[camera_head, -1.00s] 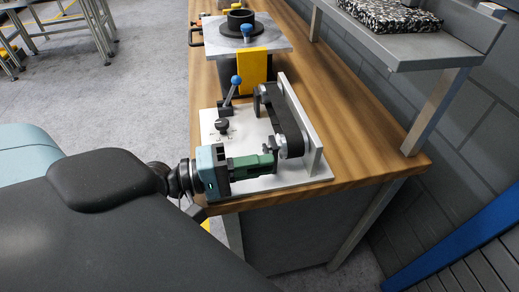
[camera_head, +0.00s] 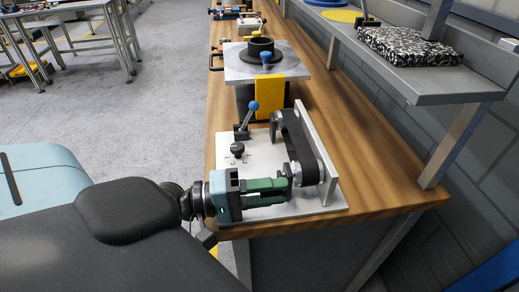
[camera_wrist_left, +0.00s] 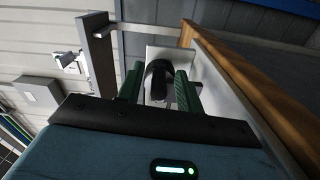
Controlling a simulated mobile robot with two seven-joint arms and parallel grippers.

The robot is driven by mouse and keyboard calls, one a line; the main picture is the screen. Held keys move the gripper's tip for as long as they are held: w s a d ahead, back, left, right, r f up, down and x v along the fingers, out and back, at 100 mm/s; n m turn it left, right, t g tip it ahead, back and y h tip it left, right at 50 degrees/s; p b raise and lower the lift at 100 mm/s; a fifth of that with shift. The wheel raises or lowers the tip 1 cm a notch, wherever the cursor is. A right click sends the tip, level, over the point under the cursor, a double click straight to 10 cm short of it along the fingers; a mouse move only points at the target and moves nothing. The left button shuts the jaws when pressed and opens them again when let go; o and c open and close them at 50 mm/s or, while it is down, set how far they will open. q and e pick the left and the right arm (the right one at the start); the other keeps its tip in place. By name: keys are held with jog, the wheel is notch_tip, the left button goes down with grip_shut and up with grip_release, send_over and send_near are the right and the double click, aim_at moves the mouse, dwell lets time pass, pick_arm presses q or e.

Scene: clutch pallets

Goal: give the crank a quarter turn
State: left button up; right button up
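The belt rig is a white base plate (camera_head: 232,165) with an upright plate (camera_head: 318,160) carrying a black belt (camera_head: 297,140) on two pulleys. A small metal piece, possibly the crank (camera_head: 289,170), shows at the near pulley; the fingers partly hide it. My left gripper (camera_head: 286,187) lies level over the plate's near end, its green fingers pointing right at the near pulley. In the left wrist view the fingers (camera_wrist_left: 158,92) stand apart, with the black belt end (camera_wrist_left: 158,72) seen between them. I cannot tell whether they touch the metal piece. My right gripper is out of view.
A blue-knobbed lever (camera_head: 252,107) and a black knob (camera_head: 237,149) stand on the base plate. Behind is a plate fixture (camera_head: 235,72) with a yellow block (camera_head: 270,92). A grey shelf (camera_head: 430,90) overhangs the wooden bench (camera_head: 345,120) on the right.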

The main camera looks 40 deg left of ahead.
pick_arm(q)
jog(key=shift+f+b+v, duration=0.25)
jog(key=shift+b+v, duration=0.3)
jog(key=shift+v, duration=0.55)
jog(key=shift+r+p+v, duration=0.15)
jog(key=shift+p+v, duration=0.05)
jog(key=shift+v, duration=0.5)
jog(key=shift+r+p+v, duration=0.1)
jog(key=shift+p+v, duration=0.1)
jog(key=shift+v, duration=1.85)
